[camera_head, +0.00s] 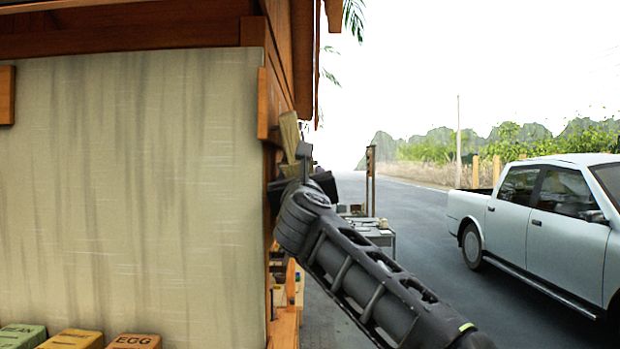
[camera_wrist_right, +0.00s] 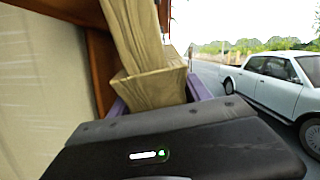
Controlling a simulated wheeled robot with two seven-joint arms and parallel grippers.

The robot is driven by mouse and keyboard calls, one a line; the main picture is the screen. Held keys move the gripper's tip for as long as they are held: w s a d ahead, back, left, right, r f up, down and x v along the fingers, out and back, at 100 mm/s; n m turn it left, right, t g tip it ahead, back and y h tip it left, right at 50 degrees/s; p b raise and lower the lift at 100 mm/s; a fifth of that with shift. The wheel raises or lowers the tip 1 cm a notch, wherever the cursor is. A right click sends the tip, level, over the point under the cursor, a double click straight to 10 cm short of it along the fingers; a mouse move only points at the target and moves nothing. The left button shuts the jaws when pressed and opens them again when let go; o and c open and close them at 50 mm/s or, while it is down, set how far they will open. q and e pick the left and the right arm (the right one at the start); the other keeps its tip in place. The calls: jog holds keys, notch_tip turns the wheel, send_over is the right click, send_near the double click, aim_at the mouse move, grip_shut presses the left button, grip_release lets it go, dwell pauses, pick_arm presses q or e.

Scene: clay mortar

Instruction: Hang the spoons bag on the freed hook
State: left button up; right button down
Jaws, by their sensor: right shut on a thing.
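My right gripper (camera_head: 299,174) is at the stall's right-hand corner post, with its arm reaching in from the lower right. It is shut on a tan bag (camera_head: 290,130), which rises above the fingers. In the right wrist view the bag (camera_wrist_right: 145,38) is a long, creased tan shape with a wider fold low down, between the purple fingers (camera_wrist_right: 157,98). Its contents are not visible. I cannot make out a hook; the gripper and bag cover part of the post. My left gripper is not in view.
A pale, stained wall panel (camera_head: 130,180) fills the left, framed by brown wood beams (camera_head: 130,38). Boxes, one marked EGG (camera_head: 135,341), stand at the bottom left. A grey table (camera_head: 375,232) stands behind my arm. A silver pickup (camera_head: 540,225) is on the road at right.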

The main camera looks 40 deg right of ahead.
jog(key=shift+w+a+f, duration=0.15)
jog(key=shift+a+f, duration=0.15)
jog(key=shift+f, duration=0.05)
jog(key=shift+w+f, duration=0.1)
jog(key=shift+f, duration=0.05)
dwell(0.3)
jog(key=c, duration=0.9)
grip_release()
jog(key=shift+c, duration=0.2)
jog(key=o, duration=0.3)
jog(key=shift+w, duration=0.1)
jog(key=shift+o, duration=1.2)
jog(key=shift+d, duration=0.1)
